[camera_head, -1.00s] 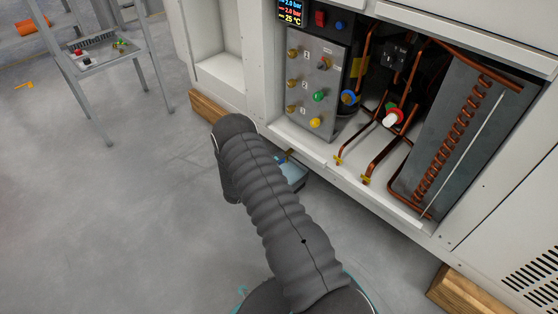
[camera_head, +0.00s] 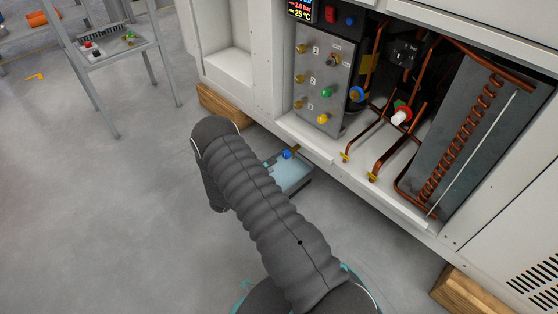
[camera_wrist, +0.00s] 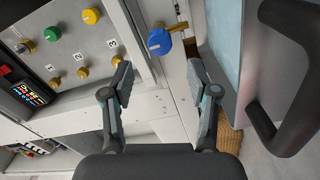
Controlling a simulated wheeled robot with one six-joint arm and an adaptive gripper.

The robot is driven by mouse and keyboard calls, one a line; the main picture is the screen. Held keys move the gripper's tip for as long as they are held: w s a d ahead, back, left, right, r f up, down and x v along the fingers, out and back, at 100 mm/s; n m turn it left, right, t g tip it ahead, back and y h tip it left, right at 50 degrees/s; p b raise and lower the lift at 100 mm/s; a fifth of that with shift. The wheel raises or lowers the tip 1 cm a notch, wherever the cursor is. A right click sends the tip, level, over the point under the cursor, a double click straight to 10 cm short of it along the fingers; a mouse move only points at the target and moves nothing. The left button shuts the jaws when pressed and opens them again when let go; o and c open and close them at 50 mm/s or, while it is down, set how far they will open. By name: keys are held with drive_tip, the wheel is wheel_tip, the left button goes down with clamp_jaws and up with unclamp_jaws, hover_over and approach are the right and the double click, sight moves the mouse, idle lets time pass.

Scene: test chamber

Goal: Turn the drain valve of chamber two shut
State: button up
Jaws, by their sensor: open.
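A blue-capped valve (camera_wrist: 159,41) on a brass stem sticks out at the cabinet's lower edge in the wrist view. It also shows in the head view (camera_head: 287,154), above a pale blue tray (camera_head: 292,180). No label is visible on it, so I cannot tell which chamber it serves. My gripper (camera_wrist: 160,78) is open and empty, its fingers on either side of the line to the blue cap, apparently short of it. In the head view my arm hides the gripper. A grey panel (camera_head: 313,104) carries brass, green and yellow knobs and number labels.
The pale blue tray (camera_wrist: 224,35) and a dark handle (camera_wrist: 287,80) are close to my right finger. The panel (camera_wrist: 75,45) is to the left. Copper pipes (camera_head: 385,150) fill the open bay. A bench (camera_head: 125,52) stands back left; open floor lies left of my arm.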

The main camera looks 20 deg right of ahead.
drive_tip(key=v, duration=0.3)
drive_tip(key=shift+s+a, duration=0.1)
drive_tip(key=shift+a, duration=0.15)
drive_tip(key=s+d+r+m+g+y+p, duration=0.1)
drive_tip(key=s+r+g+y+p, duration=0.2)
drive_tip(key=r, duration=0.7)
drive_tip(key=s+d+r+m+g+y, duration=0.15)
drive_tip(key=s+r, duration=0.25)
drive_tip(key=r, duration=0.6)
drive_tip(key=s+d+r+m+g+y+p, duration=0.1)
drive_tip(key=s+r+g+p, duration=0.2)
drive_tip(key=r, duration=0.7)
drive_tip(key=s+a+r+n+t+y+p, duration=0.1)
drive_tip(key=s+a+r+t+y, duration=0.1)
drive_tip(key=s+r, duration=0.5)
drive_tip(key=s+a+r+t+y+p, duration=0.2)
drive_tip(key=s+a+r+y, duration=0.3)
drive_tip(key=s+r, duration=0.2)
drive_tip(key=s+a+r+n+t+y+p, duration=0.1)
drive_tip(key=s+a+r+t+y, duration=0.2)
drive_tip(key=s+r, duration=0.4)
drive_tip(key=shift+s+a+r+n+y+p, duration=0.15)
drive_tip(key=shift+s+a+n+y+p, duration=0.35)
drive_tip(key=shift+s, duration=0.75)
